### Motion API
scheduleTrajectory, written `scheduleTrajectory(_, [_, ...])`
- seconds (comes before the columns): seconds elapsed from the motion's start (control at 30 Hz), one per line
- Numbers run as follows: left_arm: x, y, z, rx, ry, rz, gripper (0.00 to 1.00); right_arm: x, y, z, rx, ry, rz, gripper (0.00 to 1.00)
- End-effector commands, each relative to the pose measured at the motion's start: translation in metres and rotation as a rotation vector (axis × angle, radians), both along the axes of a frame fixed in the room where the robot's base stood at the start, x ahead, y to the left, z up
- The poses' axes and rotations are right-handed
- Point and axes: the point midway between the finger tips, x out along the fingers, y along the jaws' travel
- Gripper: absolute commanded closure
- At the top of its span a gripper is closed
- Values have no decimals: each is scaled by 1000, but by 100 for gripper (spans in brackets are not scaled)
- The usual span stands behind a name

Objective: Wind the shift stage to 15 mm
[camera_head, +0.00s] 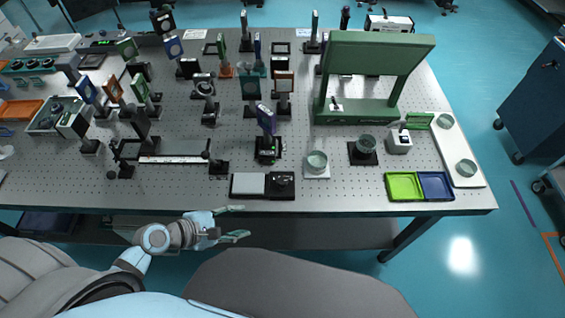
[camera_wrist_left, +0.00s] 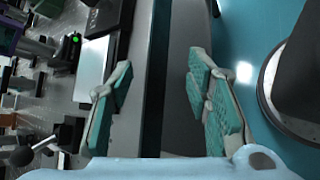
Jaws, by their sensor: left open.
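My left gripper (camera_head: 238,222) hangs just off the front edge of the optical table, open and empty. In the left wrist view its two green-padded fingers (camera_wrist_left: 160,78) are spread apart, with the table edge between them. My right gripper is out of view.
A black base with a white plate (camera_head: 248,184) and dark knob lies at the front edge, between gripper and stage. A green frame (camera_head: 375,45) stands behind. Many posted optics crowd the left.

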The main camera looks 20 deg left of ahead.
Motion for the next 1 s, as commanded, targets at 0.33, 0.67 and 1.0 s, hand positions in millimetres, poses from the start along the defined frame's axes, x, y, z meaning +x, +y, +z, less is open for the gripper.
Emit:
scheduleTrajectory(0.33, [47, -10, 78, -641, 233, 353, 55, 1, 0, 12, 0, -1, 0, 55])
scheduleTrajectory(0.67, [109, -68, 41, -638, 234, 352, 55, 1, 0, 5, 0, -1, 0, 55])
scheduleTrajectory(1.0, [133, -90, 27, -631, 234, 349, 55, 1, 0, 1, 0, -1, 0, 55])
